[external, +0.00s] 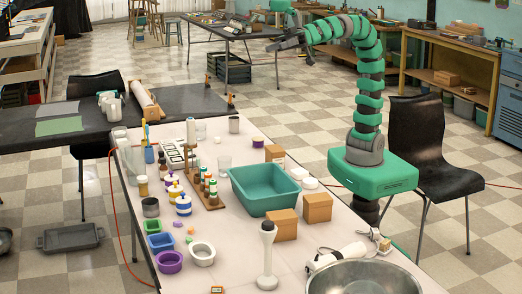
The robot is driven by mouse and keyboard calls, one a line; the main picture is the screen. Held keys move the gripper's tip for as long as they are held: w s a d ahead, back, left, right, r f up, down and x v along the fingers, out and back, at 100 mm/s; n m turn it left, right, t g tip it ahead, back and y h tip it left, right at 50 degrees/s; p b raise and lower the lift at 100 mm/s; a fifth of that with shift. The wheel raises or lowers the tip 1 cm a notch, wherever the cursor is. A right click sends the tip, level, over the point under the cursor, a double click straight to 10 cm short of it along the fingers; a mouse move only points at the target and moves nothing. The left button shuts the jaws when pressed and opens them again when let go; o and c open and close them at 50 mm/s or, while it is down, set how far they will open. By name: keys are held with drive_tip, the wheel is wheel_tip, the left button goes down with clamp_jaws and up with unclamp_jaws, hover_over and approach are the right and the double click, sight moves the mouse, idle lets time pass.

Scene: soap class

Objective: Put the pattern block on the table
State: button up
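My green arm reaches up and left, and my dark gripper (284,43) is at its end, high above the floor and in front of the far table. Its fingers are too small to tell whether they are open or shut, and I see nothing clearly held. The long pale table (228,262) stands in the foreground. Small coloured pieces lie on it near the left edge: a purple one (177,224), a pinkish one (191,230) and a green one (188,240). I cannot tell whether any of these is the pattern block.
A teal tub (257,198), cardboard boxes (317,207), a metal bowl (362,279), a white pestle-like stand (267,262) and bottles crowd the pale table. A dark table (66,127) stands left, black chairs (431,150) nearby. Bare tabletop shows around the front middle.

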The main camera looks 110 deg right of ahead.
drive_tip(key=s+d+r+m+h, duration=0.1)
drive_tip(key=s+d+r+h, duration=0.1)
drive_tip(key=d, duration=0.6)
drive_tip(key=s+d+r+m+h, duration=0.1)
drive_tip(key=s+d+r+h, duration=0.1)
drive_tip(key=d, duration=0.7)
drive_tip(key=s+d+r+h, duration=0.2)
drive_tip(key=s+d+h, duration=0.2)
drive_tip(key=d, duration=0.4)
drive_tip(key=shift+d+r+m+t, duration=0.2)
drive_tip(key=shift+d+m+t, duration=0.1)
drive_tip(key=shift+d+m, duration=0.1)
